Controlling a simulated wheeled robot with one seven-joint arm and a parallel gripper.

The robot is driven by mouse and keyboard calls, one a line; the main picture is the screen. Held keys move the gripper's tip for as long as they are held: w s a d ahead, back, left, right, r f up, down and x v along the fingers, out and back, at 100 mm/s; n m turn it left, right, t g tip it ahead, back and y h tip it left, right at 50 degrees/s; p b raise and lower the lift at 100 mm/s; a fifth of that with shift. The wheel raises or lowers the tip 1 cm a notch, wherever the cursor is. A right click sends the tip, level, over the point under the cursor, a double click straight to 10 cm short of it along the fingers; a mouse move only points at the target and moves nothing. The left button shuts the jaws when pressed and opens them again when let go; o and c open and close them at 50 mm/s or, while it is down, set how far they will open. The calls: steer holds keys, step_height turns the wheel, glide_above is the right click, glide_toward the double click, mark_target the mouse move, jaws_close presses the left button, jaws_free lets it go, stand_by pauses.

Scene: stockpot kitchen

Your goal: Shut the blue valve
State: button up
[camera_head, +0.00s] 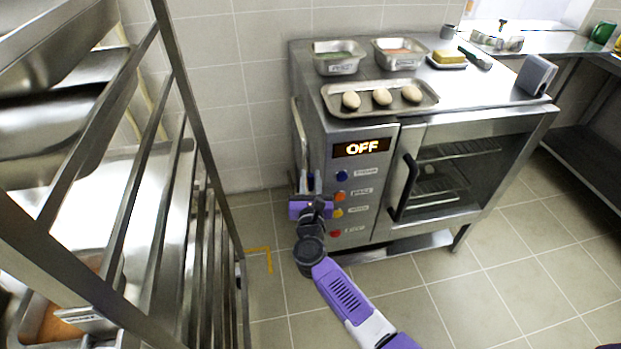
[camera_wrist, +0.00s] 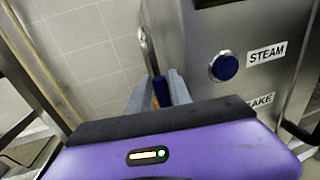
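The blue valve handle (camera_wrist: 161,92) shows as an upright blue piece between my two grey fingertips in the wrist view. In the head view a small bit of its blue (camera_head: 311,181) shows at my fingers, beside the left side of the oven (camera_head: 365,215). My gripper (camera_head: 310,183), also in the wrist view (camera_wrist: 160,88), has one finger on each side of the handle. The fingers are apart, but I cannot tell whether they press on it. The lower part of the handle is hidden behind my purple gripper body.
A round blue knob (camera_wrist: 223,66) labelled STEAM is on the oven front, right of my gripper; other coloured knobs sit below it. The oven display (camera_head: 361,148) reads OFF. A metal rack (camera_head: 190,110) stands close on the left. Floor between them is clear.

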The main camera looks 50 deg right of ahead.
steer(key=shift+w+d, duration=0.15)
steer(key=shift+d, duration=0.05)
steer(key=shift+c, duration=0.3)
jaws_close()
stand_by(1.1)
